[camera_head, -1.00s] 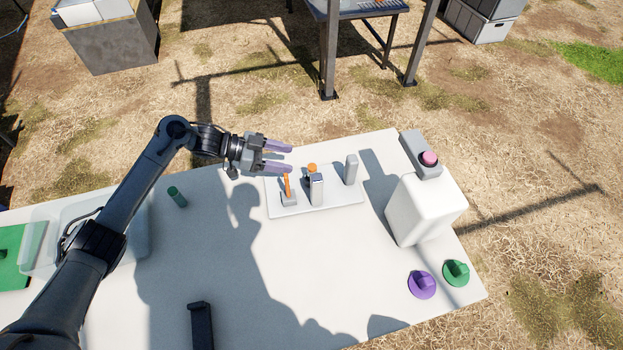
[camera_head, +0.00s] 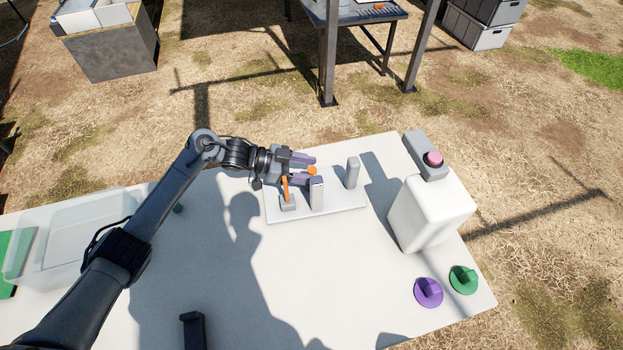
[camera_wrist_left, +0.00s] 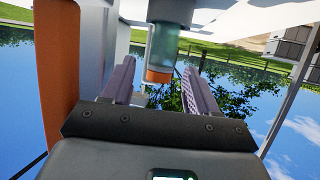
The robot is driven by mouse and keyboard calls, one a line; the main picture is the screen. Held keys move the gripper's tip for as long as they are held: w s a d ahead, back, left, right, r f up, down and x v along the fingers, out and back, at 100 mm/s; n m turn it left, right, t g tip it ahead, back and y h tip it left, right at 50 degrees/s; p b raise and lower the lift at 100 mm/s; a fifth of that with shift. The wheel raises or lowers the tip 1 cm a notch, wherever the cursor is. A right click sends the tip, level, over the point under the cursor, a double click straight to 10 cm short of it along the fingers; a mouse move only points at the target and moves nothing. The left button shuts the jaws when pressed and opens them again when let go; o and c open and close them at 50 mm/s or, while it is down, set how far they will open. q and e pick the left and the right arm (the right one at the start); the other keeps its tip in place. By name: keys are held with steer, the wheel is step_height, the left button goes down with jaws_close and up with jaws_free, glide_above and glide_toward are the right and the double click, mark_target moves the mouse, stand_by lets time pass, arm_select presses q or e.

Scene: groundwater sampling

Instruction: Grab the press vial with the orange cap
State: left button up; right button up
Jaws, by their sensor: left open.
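The press vial's orange cap (camera_head: 312,171) shows in the head view at the white press plate, behind a grey upright block. My left gripper (camera_head: 311,172) is open at the cap, with one purple finger on its far side and one on its near side. In the left wrist view the vial's greenish clear body (camera_wrist_left: 165,45) and its orange cap (camera_wrist_left: 158,75) show between and beyond the open fingers (camera_wrist_left: 160,85). I cannot tell whether either finger touches it. The vial's lower body is hidden in the head view. My right gripper is not in view.
The white plate (camera_head: 335,204) also carries an orange lever (camera_head: 285,188) close to my gripper, a grey block (camera_head: 317,194) and a grey post (camera_head: 352,172). A clear bin (camera_head: 75,245) is left.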

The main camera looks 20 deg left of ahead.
mark_target(313, 172)
arm_select(q)
steer(key=x, duration=0.3)
steer(key=shift+d+f+b, duration=0.15)
steer(key=shift+d+b, duration=0.05)
steer(key=shift+b, duration=0.15)
steer(key=shift+a, duration=0.1)
steer(key=c, duration=1)
steer(key=shift+c, duration=0.2)
